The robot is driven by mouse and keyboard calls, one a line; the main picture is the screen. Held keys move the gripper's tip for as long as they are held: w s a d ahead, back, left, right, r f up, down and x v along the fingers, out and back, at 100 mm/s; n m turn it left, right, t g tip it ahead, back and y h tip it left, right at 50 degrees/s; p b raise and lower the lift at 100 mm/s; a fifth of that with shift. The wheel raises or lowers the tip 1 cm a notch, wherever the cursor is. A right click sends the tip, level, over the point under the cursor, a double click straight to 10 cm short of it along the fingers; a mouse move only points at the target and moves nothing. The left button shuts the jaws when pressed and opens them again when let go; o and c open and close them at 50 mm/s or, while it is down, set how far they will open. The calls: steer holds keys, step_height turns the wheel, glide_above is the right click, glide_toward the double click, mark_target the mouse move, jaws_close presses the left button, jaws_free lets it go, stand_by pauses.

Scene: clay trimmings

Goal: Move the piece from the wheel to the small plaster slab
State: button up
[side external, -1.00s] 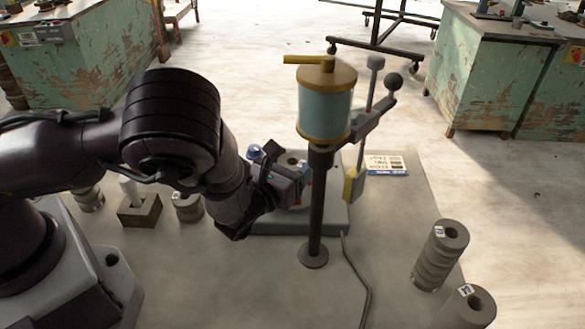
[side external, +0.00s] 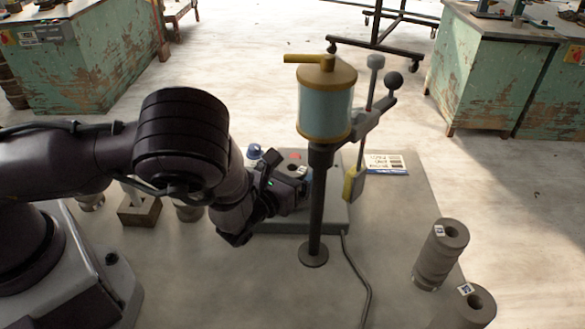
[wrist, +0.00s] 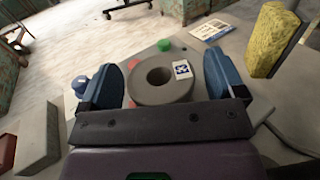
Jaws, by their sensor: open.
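The piece, a thick grey ring (wrist: 150,92) with a round hole and a white printed label, sits on the grey wheel unit (side external: 334,212) in the wrist view. My gripper (wrist: 162,70) is open, with one blue finger on each side of the piece; I cannot tell whether either touches. In the side view my gripper (side external: 290,190) is low over the wheel unit and hides most of the piece. A pale grey block (wrist: 38,138) at the left of the wrist view may be the small plaster slab; I cannot be sure.
A canister on a black post (side external: 325,105) stands in front of the wheel unit. A blue-topped bottle (wrist: 80,85), a yellow sponge-like block (wrist: 270,40) and a printed card (side external: 385,164) are nearby. Stacked grey rings (side external: 440,255) stand at right.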

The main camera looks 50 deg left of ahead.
steer(key=v, duration=1.3)
steer(key=a+r+n+g+y, duration=0.6)
steer(key=a+r+n+y, duration=0.25)
steer(key=n, duration=0.25)
steer(key=s+a+r+n+g+h, duration=0.5)
steer(key=s+r+n+g, duration=0.5)
steer(key=n, duration=0.7)
steer(key=g+h, duration=0.1)
steer(key=h, duration=0.1)
steer(key=shift+s+r+n+h, duration=0.3)
steer(key=shift+s+h, duration=0.05)
steer(key=shift+o, duration=0.3)
step_height(320, 180, up, 7)
steer(key=s+d+n+t+h, duration=0.2)
steer(key=d+n+t+h, duration=0.1)
steer(key=n+t+h, duration=0.1)
steer(key=shift+r+n+t+h, duration=0.15)
steer(key=shift+n+t+h, duration=0.15)
steer(key=shift+t+h, duration=0.3)
